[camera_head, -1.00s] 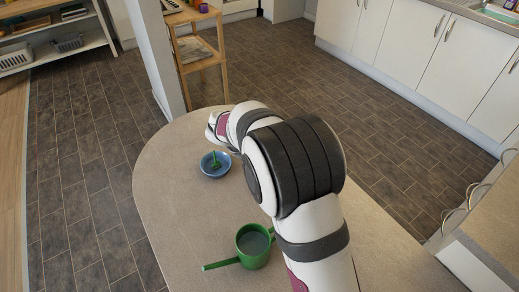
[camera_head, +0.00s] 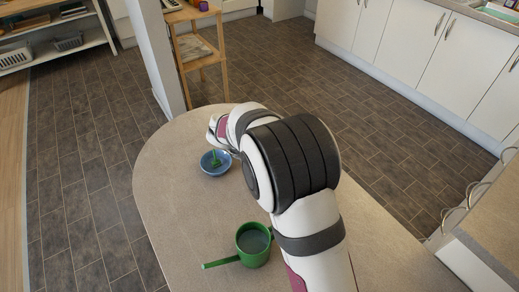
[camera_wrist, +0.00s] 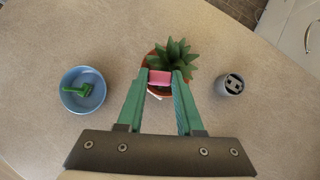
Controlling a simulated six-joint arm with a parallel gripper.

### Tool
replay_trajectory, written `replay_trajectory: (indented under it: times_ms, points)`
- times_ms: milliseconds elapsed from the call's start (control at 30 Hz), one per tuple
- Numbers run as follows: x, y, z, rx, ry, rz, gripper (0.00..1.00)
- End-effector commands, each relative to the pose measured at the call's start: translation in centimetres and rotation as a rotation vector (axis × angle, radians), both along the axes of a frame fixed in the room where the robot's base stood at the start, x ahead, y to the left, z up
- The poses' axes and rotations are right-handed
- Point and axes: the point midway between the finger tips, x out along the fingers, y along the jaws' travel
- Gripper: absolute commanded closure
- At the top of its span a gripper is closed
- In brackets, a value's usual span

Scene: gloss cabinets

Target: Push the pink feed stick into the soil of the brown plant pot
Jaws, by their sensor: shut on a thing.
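In the wrist view the pink feed stick (camera_wrist: 160,77) is clamped crosswise between the green fingertips of my gripper (camera_wrist: 160,76), which is shut on it. It is over the brown plant pot (camera_wrist: 148,62), which holds a spiky green plant (camera_wrist: 177,57). The plant is just beyond and to the right of the stick. The pot's near side is partly covered by the stick and fingers. I cannot tell whether the stick's lower end touches the soil. In the head view my arm hides the pot and the stick.
A blue bowl (camera_wrist: 98,78) with a green tool (camera_wrist: 80,90) in it stands left of the pot. A small grey cup (camera_wrist: 229,85) stands to the right. A green handled pot (camera_head: 254,258) stands nearer on the table (camera_head: 170,215). The table's left part is clear.

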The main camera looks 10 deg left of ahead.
Motion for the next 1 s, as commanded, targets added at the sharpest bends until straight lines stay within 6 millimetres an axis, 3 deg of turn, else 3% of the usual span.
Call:
replay_trajectory:
  times_ms: [1000]
  points:
    - [-0.02, 0.00, -0.90, 0.000, 0.001, 0.000, 1.00]
